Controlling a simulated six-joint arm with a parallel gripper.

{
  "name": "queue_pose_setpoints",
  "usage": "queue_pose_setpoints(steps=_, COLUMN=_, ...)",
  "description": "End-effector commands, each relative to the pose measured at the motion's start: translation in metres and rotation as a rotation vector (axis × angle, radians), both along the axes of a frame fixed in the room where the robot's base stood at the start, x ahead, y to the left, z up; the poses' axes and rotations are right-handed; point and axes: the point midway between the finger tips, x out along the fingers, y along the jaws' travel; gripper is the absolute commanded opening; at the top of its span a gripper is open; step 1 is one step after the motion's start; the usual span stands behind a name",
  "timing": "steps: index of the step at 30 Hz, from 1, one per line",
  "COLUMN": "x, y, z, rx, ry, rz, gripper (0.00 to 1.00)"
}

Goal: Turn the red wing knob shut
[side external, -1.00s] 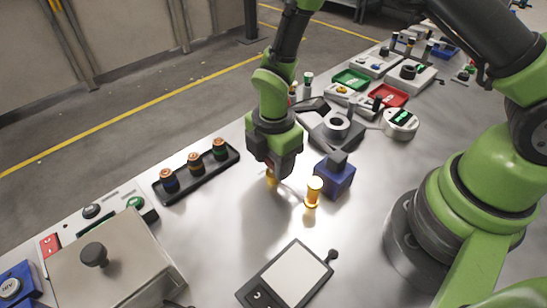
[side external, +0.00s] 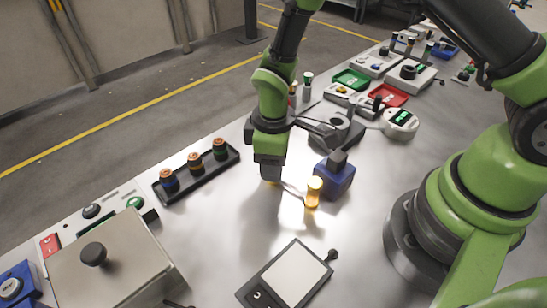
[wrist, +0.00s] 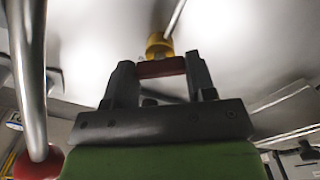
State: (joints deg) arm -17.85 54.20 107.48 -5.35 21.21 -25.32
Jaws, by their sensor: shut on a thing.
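The red wing knob (wrist: 161,68) shows in the wrist view between the two fingers of my gripper (wrist: 160,77), which is shut on it. A yellow fitting (wrist: 158,45) is right beside the knob, with a metal rod or pipe running from it. In the side external view my gripper (side external: 269,172) points down low over the table, and it hides the knob there. A bit of yellow shows just under the fingers.
A yellow post (side external: 314,192) and a blue block (side external: 336,178) stand close to the right of my gripper. A black tray with several cylinders (side external: 197,174) lies to the left. A tablet-like panel (side external: 290,274) lies in front.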

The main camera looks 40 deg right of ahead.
Motion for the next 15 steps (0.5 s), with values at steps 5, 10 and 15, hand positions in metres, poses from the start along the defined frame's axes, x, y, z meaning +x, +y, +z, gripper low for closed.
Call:
queue_pose_setpoints(steps=5, x=0.0006, y=0.0002, z=0.0007, rx=0.0, ry=-0.002, rz=-0.166, gripper=0.27)
queue_pose_setpoints(steps=10, x=0.0006, y=0.0002, z=0.0008, rx=0.001, ry=-0.002, rz=-0.32, gripper=0.27)
queue_pose_setpoints(steps=15, x=0.0006, y=0.0002, z=0.0008, rx=0.001, ry=-0.002, rz=-0.456, gripper=0.27)
